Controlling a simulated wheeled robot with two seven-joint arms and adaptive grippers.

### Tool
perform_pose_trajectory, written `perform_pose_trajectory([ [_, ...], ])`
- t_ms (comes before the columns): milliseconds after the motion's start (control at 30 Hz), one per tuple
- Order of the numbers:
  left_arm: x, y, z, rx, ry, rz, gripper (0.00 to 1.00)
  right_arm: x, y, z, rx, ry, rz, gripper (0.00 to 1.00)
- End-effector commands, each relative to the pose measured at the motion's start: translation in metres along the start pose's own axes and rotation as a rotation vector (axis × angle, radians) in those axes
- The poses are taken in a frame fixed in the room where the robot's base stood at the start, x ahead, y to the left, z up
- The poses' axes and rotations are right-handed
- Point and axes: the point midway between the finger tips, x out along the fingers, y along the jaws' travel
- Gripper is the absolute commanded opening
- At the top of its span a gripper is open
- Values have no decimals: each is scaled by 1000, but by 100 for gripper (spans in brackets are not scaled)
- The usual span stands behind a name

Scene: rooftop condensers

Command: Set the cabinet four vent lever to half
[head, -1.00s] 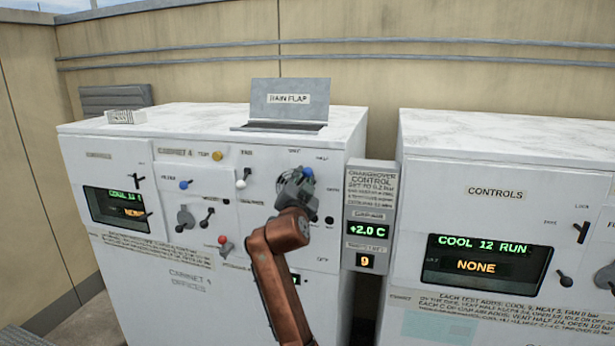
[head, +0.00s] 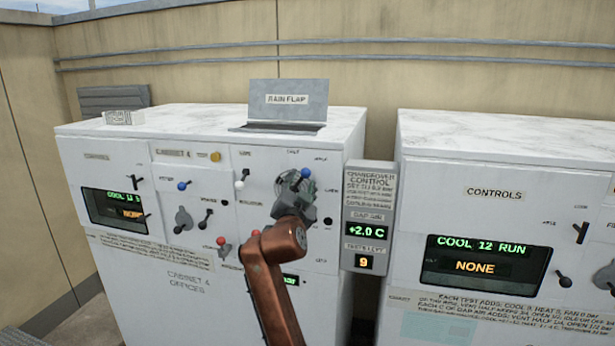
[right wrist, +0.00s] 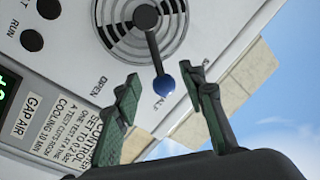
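The cabinet four vent lever has a dark stem and a blue knob (head: 306,173), over a round grille on the white cabinet (head: 190,290). In the right wrist view the blue knob (right wrist: 165,88) points toward a partly hidden label reading "ALF"; the "OPEN" label lies to its left. My right gripper (head: 297,185) is in front of the grille. In the right wrist view its fingers (right wrist: 165,80) are open on either side of the knob, with gaps visible, so it does not look gripped. My left gripper is not in view.
A rain flap (head: 289,100) stands on the cabinet top. A grey changeover control box (head: 368,215) is just right of the panel, then a second cabinet (head: 480,210). Other levers, including a red-knobbed one (head: 221,241), sit left of my right arm.

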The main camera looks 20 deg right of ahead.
Motion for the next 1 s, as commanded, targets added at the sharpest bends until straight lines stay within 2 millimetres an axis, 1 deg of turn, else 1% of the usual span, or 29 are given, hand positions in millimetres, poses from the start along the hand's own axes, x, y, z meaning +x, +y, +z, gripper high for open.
perform_pose_trajectory([
  [33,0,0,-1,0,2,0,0,-12,-1,1,5,-2,-3,38],
  [200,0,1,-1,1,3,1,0,-49,0,0,6,-2,-3,38],
  [300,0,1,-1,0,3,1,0,-66,1,0,5,-2,-1,38],
  [400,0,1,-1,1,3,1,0,-79,1,-1,4,-2,-1,38],
  [500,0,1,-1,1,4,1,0,-87,1,-1,3,-1,-1,38],
  [600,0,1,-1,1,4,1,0,-90,2,-2,3,0,0,38],
  [800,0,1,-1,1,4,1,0,-91,2,-1,2,-1,0,38],
  [867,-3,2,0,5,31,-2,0,-91,2,-1,2,-1,0,38],
  [1000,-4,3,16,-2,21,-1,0,-91,2,-1,2,-1,0,38],
])
